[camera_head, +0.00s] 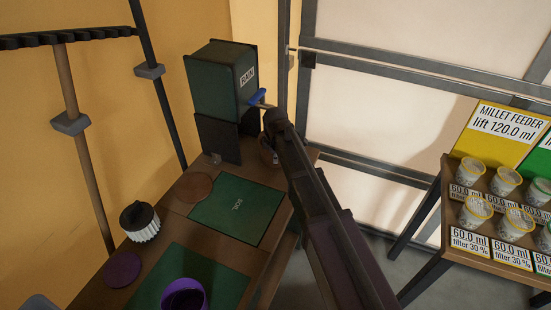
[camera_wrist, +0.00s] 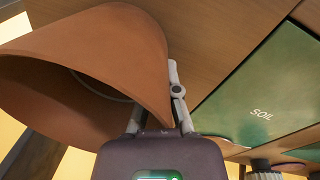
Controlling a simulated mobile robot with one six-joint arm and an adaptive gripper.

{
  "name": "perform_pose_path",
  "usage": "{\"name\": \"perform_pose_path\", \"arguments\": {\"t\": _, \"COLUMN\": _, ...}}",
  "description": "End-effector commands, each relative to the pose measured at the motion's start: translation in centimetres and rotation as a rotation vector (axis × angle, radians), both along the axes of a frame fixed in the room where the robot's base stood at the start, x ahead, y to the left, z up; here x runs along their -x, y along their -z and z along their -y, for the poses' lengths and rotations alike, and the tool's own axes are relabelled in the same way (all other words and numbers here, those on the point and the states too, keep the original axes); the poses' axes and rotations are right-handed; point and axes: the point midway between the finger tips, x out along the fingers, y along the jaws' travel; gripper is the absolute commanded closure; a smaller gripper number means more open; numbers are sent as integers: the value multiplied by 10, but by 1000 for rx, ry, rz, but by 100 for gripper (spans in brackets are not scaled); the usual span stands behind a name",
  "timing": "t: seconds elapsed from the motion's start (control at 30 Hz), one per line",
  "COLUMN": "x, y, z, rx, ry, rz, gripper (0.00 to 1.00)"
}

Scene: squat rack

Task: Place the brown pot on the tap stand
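The brown pot (camera_head: 266,152) shows in the head view just below the tap, mostly hidden behind my gripper (camera_head: 273,122). In the wrist view the brown pot (camera_wrist: 110,50) fills the upper left, its open mouth toward the lower left. My gripper (camera_wrist: 160,105) appears shut on the pot's wall, with one finger along the outside and the other largely hidden. The blue-handled tap (camera_head: 258,97) sticks out of the dark green rain tank (camera_head: 218,85). A separate tap stand cannot be made out. Whether the pot touches a surface below cannot be told.
The wooden table holds a green soil mat (camera_head: 238,208), a brown disc (camera_head: 194,188), a black-and-white pot (camera_head: 140,222), a purple disc (camera_head: 122,269) and a purple pot (camera_head: 184,294). A shelf with several yellow-rimmed cups (camera_head: 469,171) stands at the right.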

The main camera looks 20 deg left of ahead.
Motion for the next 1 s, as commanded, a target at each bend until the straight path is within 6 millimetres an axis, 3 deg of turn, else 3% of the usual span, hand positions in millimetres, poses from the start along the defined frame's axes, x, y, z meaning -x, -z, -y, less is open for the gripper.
{"name": "perform_pose_path", "arguments": {"t": 0.1, "x": 0, "y": 4, "z": 0, "rx": 0, "ry": 0, "rz": 1, "gripper": 100}}
{"name": "perform_pose_path", "arguments": {"t": 0.23, "x": 0, "y": 2, "z": 0, "rx": 0, "ry": 0, "rz": 0, "gripper": 58}}
{"name": "perform_pose_path", "arguments": {"t": 0.73, "x": 0, "y": 0, "z": 1, "rx": 0, "ry": 1, "rz": 0, "gripper": 57}}
{"name": "perform_pose_path", "arguments": {"t": 1.0, "x": 1, "y": -13, "z": 1, "rx": 0, "ry": 1, "rz": 0, "gripper": 57}}
